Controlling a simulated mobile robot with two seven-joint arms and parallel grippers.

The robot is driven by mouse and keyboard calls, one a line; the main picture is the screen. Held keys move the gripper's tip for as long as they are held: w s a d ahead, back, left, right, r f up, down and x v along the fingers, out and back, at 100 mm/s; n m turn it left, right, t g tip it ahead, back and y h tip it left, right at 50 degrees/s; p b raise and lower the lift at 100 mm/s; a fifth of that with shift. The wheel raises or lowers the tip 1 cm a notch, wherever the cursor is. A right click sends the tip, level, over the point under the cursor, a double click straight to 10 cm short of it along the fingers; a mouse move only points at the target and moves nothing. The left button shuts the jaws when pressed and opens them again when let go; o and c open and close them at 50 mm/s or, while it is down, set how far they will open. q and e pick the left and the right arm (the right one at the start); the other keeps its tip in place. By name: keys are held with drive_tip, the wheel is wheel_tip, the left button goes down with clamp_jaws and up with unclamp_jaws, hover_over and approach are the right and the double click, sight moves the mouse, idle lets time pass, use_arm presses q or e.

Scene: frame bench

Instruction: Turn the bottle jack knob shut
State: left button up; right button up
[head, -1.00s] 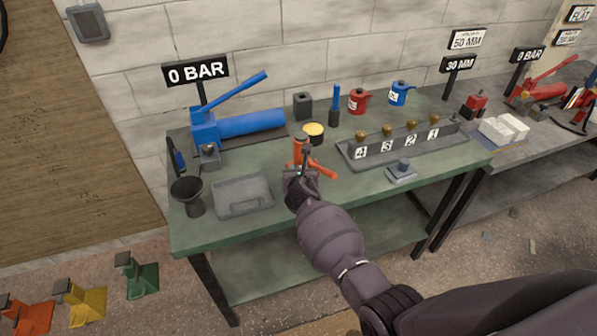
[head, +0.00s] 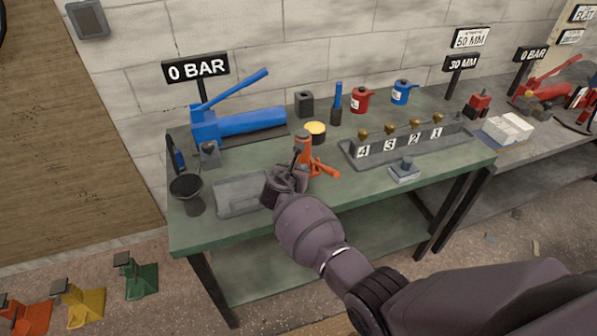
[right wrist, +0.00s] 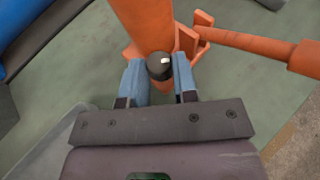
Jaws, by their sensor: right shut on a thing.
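The orange bottle jack (head: 303,146) stands upright on the green bench, with its orange handle (head: 326,170) pointing to the right. In the right wrist view the jack's body (right wrist: 150,22) rises straight ahead, and its dark round knob (right wrist: 159,67) sits low on the near side. My right gripper (right wrist: 159,75) is shut on the knob, one pale blue finger on each side. In the head view my right gripper (head: 288,173) is at the jack's front left, and the knob cannot be made out there. My left gripper is not in view.
A grey tray (head: 240,211) lies close left of my gripper, with a dark funnel-like cup (head: 187,190) beyond it. A blue press (head: 235,123) and a yellow-topped tin (head: 315,132) stand behind. A numbered rack (head: 405,152) and a small grey block (head: 405,172) are to the right.

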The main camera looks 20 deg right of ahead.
drive_tip(key=shift+w+a+m+g+h+b, duration=0.1)
drive_tip(key=shift+m+g+h+b, duration=0.25)
drive_tip(key=shift+m+g+h, duration=0.45)
drive_tip(key=o, duration=0.7)
drive_tip(key=shift+c, duration=0.2)
